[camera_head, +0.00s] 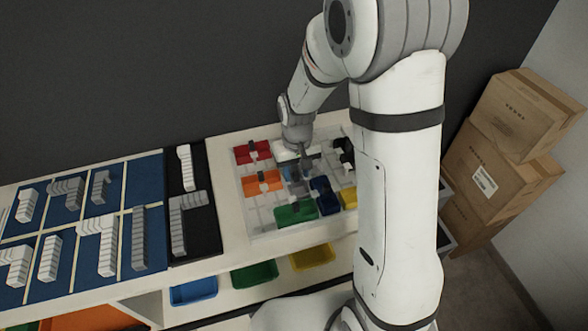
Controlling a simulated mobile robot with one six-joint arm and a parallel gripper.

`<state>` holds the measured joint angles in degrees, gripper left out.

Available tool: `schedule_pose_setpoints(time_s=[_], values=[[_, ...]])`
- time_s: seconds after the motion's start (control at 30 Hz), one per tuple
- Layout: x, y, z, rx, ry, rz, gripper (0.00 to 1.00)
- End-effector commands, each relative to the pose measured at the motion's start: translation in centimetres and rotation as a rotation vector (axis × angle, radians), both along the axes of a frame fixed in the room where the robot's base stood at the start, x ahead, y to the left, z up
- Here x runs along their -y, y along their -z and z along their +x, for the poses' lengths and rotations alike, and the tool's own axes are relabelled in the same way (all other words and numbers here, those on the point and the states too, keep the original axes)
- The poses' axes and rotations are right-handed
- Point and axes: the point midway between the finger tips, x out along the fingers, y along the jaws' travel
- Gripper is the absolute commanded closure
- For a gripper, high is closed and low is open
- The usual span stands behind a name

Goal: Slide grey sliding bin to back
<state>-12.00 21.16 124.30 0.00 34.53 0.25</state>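A white tray (243,205) on the table holds several small coloured bins. A grey bin (297,188) appears in the middle of the tray, just below my gripper and partly covered by it. My gripper (304,168) points down over the back middle of the tray. Its fingers are too small and dark to show whether they are apart or touch the bin.
Red (253,152), orange (262,181), green (296,214), dark blue (325,196) and yellow (349,198) bins surround the grey one. Blue panels with grey blocks (80,235) lie left. Cartons (500,160) stand right. My arm hides the tray's right side.

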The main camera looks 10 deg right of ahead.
Motion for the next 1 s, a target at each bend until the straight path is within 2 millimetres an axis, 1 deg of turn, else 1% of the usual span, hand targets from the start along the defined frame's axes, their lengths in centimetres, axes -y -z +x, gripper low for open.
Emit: schedule_pose_setpoints(time_s=[0.1, 0.53, 0.57, 0.9, 1.0], values=[[0.02, -0.01, -0.01, 0.0, 0.0, 0.0, 0.64], [0.04, -0.04, 0.0, 0.0, 0.001, 0.0, 0.99], [0.05, -0.04, 0.0, 0.0, 0.001, 0.0, 1.0], [0.07, -0.06, 0.01, 0.0, 0.002, 0.0, 1.0], [0.01, -0.01, 0.36, 0.0, 0.002, 0.0, 1.0]])
